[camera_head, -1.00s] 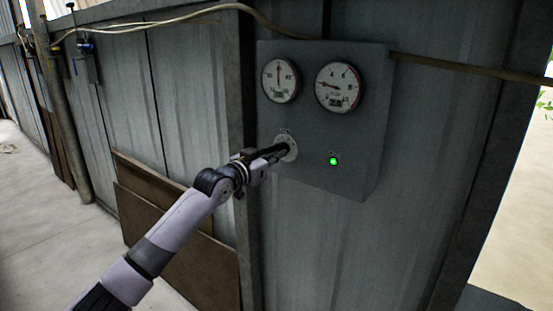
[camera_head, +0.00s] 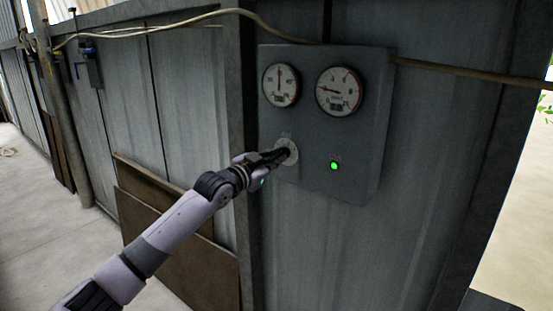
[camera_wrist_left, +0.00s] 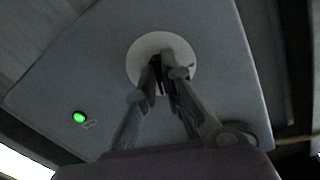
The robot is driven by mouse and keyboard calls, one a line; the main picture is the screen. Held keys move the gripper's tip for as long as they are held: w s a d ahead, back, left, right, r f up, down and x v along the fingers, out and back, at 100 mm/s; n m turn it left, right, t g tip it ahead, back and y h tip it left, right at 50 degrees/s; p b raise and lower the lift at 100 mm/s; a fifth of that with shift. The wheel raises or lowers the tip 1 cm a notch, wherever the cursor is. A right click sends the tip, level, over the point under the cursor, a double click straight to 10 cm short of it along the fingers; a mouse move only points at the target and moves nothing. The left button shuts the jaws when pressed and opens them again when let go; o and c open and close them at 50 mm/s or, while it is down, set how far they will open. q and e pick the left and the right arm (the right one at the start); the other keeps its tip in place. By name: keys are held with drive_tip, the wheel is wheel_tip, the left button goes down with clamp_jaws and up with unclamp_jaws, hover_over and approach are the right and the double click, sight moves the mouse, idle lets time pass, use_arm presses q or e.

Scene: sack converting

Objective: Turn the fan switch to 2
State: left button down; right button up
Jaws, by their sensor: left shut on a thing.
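The fan switch (camera_head: 292,146) is a knob on a pale round dial plate, low on the left of a grey control box (camera_head: 360,180). My left gripper (camera_head: 284,153) is at the dial, its fingers shut on the switch knob. In the left wrist view the dial plate (camera_wrist_left: 143,50) shows behind the fingertips (camera_wrist_left: 164,75), which close around the dark knob. The fingers hide most of the knob, and its setting cannot be read. My right gripper is not in view.
Two round gauges (camera_head: 281,85) (camera_head: 339,92) sit above the dial. A lit green lamp (camera_head: 334,166) is right of it. A cable (camera_head: 450,72) runs across the corrugated wall. Brown boards (camera_head: 185,250) lean below left.

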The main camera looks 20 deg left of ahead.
use_arm(q)
drive_tip(key=c, duration=1.7)
unclamp_jaws()
drive_tip(key=v, duration=1.2)
